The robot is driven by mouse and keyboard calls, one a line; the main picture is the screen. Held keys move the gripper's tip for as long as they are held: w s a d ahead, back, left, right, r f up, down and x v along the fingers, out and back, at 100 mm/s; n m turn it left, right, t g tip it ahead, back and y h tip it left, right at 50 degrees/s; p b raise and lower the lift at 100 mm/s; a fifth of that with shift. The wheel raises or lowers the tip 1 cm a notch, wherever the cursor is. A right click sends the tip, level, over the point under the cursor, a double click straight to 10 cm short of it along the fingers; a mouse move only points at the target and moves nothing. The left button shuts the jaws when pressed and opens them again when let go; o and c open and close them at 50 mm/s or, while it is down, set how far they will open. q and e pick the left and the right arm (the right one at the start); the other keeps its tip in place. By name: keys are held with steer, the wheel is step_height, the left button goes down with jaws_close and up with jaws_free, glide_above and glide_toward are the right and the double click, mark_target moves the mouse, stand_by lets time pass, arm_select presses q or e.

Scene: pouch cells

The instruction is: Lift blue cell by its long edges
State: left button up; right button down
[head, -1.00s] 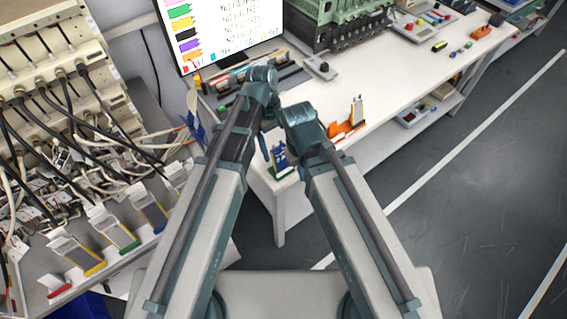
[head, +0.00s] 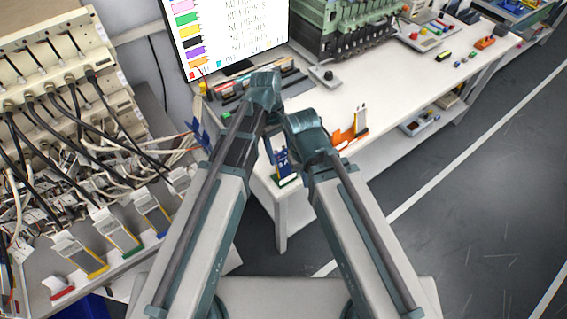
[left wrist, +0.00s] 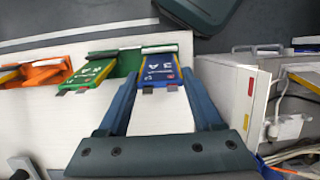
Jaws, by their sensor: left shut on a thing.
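The blue cell (left wrist: 160,70), marked 3A with two grey tabs, lies between the fingertips of my left gripper (left wrist: 160,80) in the left wrist view. The gripper is shut on it, one finger at each long edge. In the head view the blue cell (head: 280,157) stands at the table's near corner, just above a green base (head: 288,181). My arm links hide most of the left gripper there. My right gripper is not seen.
A green cell (left wrist: 90,74) lies close beside the blue one, with an orange holder (left wrist: 45,72) farther left. The white table (head: 385,95) has free room in its middle. A cabled rack (head: 50,100) and several cells in coloured stands are at the left.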

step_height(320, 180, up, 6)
steer(key=p, duration=0.5)
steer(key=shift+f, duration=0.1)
stand_by(0.5)
